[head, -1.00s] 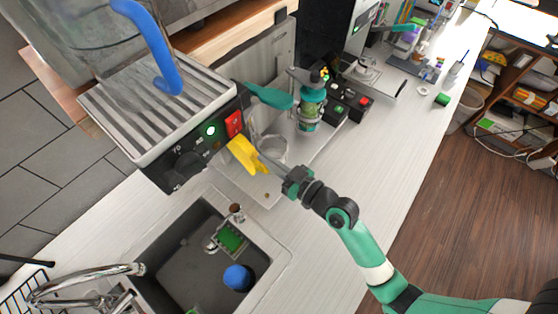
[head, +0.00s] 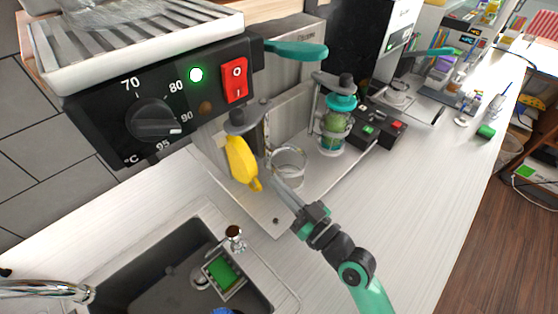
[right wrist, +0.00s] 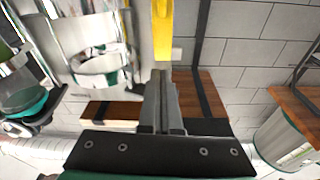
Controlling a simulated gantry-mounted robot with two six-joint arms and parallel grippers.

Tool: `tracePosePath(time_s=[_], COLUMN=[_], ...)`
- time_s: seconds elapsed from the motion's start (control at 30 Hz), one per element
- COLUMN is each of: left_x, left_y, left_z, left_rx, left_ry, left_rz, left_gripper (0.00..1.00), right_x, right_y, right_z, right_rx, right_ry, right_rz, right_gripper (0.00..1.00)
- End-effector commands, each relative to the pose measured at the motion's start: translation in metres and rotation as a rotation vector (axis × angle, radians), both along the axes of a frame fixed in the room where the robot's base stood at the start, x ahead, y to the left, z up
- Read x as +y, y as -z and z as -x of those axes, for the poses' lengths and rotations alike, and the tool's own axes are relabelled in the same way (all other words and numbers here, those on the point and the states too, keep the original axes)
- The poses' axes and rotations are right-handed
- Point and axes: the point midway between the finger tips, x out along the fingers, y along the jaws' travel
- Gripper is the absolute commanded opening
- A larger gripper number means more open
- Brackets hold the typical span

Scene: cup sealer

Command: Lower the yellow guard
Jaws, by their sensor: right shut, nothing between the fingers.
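The yellow guard (head: 240,162) hangs at the front of the cup sealer, below its black control panel (head: 160,105), slanting down with its lower end near my right gripper. My right gripper (head: 278,184) is shut and empty, its tips just right of the guard's lower end and in front of the metal cup ring (head: 289,166). In the right wrist view the guard (right wrist: 162,32) rises just beyond my closed fingertips (right wrist: 161,75); I cannot tell whether they touch. My left gripper is not in view.
The sealer's teal lever (head: 296,50) extends above the ring. A green-capped container (head: 338,125) and a black button box (head: 375,128) stand behind. A sink (head: 165,270) is set in the counter at front left. The white counter (head: 440,190) is clear at right.

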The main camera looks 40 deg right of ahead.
Motion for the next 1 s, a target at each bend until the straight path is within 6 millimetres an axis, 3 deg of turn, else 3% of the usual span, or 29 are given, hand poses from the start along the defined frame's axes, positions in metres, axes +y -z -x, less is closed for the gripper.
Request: tracePosePath(time_s=[0.4, 0.63, 0.7, 1.0], left_x=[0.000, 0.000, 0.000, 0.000], left_y=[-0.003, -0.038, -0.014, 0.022], left_z=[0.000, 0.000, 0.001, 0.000], left_rx=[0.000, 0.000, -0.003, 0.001], left_ry=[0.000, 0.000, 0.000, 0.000], left_rz=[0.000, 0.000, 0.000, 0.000], left_gripper=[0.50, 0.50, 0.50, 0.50], right_x=[0.000, 0.002, 0.000, -0.006], right_y=[-0.004, -0.046, -0.015, 0.032], right_z=[0.001, 0.009, 0.022, 0.070], right_rx=[0.000, -0.002, 0.006, 0.002], right_ry=[-0.001, -0.013, -0.013, -0.013], right_rz=[0.000, 0.001, -0.002, -0.001], right_gripper=[0.00, 0.00, 0.00, 0.00])
